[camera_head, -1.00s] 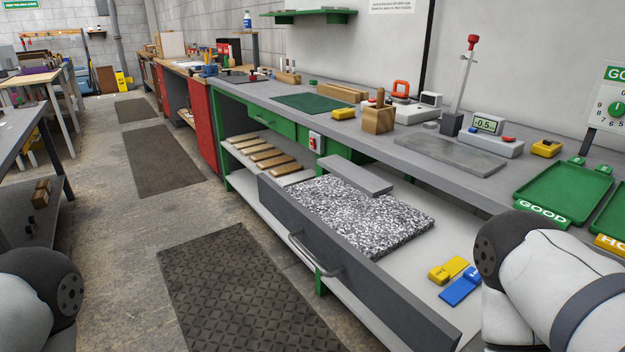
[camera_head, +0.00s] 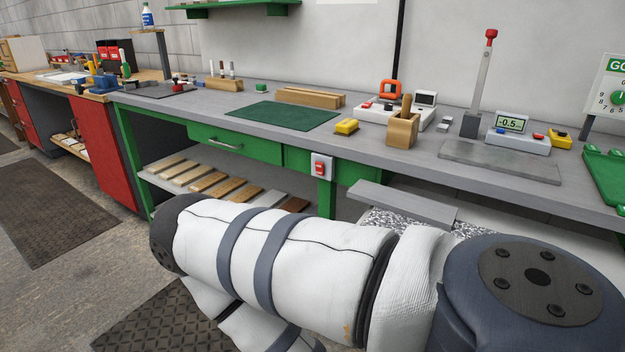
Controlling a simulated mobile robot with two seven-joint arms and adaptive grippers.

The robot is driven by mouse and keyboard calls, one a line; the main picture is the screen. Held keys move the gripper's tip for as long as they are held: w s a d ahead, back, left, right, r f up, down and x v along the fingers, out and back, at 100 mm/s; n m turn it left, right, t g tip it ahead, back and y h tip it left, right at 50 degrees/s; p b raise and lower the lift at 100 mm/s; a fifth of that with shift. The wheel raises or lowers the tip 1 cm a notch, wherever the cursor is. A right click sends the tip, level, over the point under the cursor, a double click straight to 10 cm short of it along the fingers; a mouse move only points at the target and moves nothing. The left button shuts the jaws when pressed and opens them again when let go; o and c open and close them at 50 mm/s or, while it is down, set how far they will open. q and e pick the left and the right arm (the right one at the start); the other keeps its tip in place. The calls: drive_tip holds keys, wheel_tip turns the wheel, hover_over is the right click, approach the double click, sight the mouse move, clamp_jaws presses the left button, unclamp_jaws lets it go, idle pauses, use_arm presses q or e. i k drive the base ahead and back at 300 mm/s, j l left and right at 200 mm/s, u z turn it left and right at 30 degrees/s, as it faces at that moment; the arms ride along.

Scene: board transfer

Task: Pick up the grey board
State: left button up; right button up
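A long grey board (camera_head: 405,203) lies tilted across the speckled grey foam (camera_head: 384,219) at the open drawer below the bench. My arm hides most of the drawer and foam. A flat grey slab (camera_head: 500,161) lies on the bench top in front of the digital gauge. I cannot tell from the picture alone which grey piece is meant. Neither gripper is in view; one of my white arms crosses the lower front.
A red switch (camera_head: 320,167) is on the bench front.

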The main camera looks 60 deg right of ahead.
sight(432, 212)
drive_tip(key=i+z, duration=0.3)
drive_tip(key=i, duration=0.15)
drive_tip(key=i+z, duration=0.35)
drive_tip(key=i+j+z, duration=0.3)
drive_tip(key=i, duration=0.2)
drive_tip(key=i+j+z, duration=0.2)
drive_tip(key=i+z, duration=0.4)
drive_tip(key=z, duration=0.25)
drive_tip(key=i+j+z, duration=0.1)
drive_tip(key=i+z, duration=0.15)
drive_tip(key=z, duration=0.2)
drive_tip(key=i+j+z, duration=0.15)
drive_tip(key=z, duration=0.35)
drive_tip(key=i+j+z, duration=0.25)
drive_tip(key=z, duration=0.25)
drive_tip(key=j, duration=0.05)
